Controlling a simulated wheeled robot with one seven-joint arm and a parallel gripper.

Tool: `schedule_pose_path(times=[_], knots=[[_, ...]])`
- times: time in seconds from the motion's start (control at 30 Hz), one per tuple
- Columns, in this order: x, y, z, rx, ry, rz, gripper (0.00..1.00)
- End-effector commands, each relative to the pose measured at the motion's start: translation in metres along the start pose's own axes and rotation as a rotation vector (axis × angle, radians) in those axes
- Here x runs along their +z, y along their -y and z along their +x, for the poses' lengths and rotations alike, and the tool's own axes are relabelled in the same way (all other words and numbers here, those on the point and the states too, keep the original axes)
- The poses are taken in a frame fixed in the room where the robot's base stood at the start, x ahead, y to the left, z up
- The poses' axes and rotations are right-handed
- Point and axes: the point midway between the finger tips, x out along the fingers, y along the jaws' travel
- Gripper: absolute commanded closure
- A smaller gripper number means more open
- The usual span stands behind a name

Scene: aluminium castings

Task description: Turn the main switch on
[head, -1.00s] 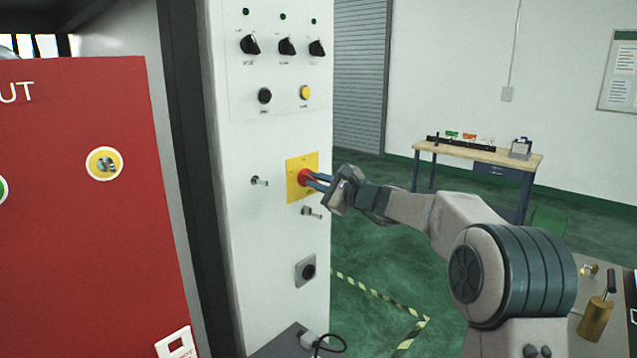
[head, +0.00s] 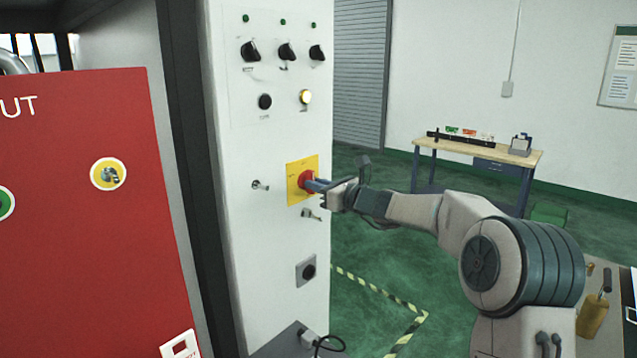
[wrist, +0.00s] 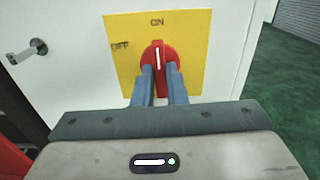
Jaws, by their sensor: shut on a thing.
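The main switch is a red rotary knob (head: 305,180) on a yellow plate (head: 292,191) on the white cabinet front. In the wrist view the knob (wrist: 157,56) has a white line pointing straight up at the word ON on the plate (wrist: 190,40). The word OFF is to its left. My gripper (head: 313,184) is shut on the knob, one blue finger on each side; the fingers also show in the wrist view (wrist: 160,80).
A red panel (head: 80,250) stands at left.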

Motion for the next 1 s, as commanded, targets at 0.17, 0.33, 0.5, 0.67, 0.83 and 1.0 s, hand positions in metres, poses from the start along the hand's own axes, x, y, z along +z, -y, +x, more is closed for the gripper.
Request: schedule_pose_path(times=[0.17, 0.33, 0.5, 0.67, 0.83, 1.0], knots=[[-0.0027, -0.0009, 0.0002, 0.002, -0.004, 0.038, 1.0], [-0.0033, -0.001, 0.0003, 0.002, -0.004, 0.048, 1.0], [-0.0035, -0.001, 0.0003, 0.002, -0.004, 0.048, 1.0], [-0.0037, -0.001, 0.0003, 0.002, -0.005, 0.048, 0.77], [-0.0024, -0.0004, 0.0001, 0.001, -0.003, 0.046, 0.66], [-0.0017, 0.0004, -0.0013, -0.001, -0.002, 0.045, 0.66]])
